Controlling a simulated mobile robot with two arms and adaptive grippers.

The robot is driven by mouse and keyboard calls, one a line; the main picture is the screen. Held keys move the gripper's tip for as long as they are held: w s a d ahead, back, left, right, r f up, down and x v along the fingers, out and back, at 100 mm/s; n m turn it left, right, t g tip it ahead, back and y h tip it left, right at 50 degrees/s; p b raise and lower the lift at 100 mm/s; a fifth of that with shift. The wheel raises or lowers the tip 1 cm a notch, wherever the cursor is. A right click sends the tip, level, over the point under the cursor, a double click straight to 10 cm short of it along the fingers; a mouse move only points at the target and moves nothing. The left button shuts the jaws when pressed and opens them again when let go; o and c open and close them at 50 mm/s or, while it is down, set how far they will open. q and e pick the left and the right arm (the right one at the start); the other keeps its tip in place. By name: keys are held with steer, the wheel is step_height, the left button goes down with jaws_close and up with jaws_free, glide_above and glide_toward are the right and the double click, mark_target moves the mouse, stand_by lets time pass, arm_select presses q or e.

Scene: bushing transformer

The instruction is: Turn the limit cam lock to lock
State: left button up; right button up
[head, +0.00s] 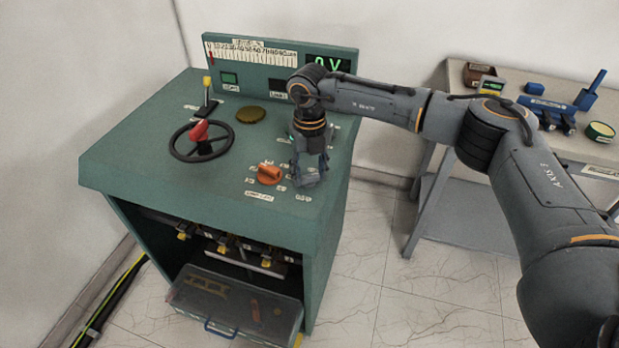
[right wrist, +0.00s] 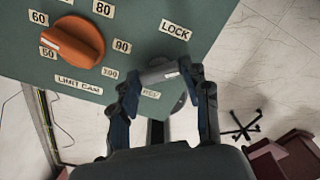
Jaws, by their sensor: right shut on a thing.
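The limit cam lock (right wrist: 157,74) is a small grey metal piece between my right gripper's fingertips in the right wrist view. It sits near the console's edge, between the LOCK label (right wrist: 175,31) above and a partly hidden label (right wrist: 150,94) below. My right gripper (right wrist: 162,78) is shut on it. Which label the lock points at is hard to tell. In the head view my right gripper (head: 309,180) reaches down to the console's right side and hides the lock. The orange limit cam knob (head: 269,174) is just left of it. My left gripper is not in view.
A meter panel (head: 263,68) stands behind. A bench (head: 455,75) with tools is at the right. Floor between them is open.

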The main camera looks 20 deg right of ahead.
steer(key=n+b, duration=0.3)
steer(key=n, duration=0.2)
steer(key=shift+f+n+b, duration=0.15)
steer(key=shift+n+b, duration=1.15)
steer(key=shift+n, duration=1.2)
steer(key=o, duration=1.2)
steer(key=shift+c, duration=0.2)
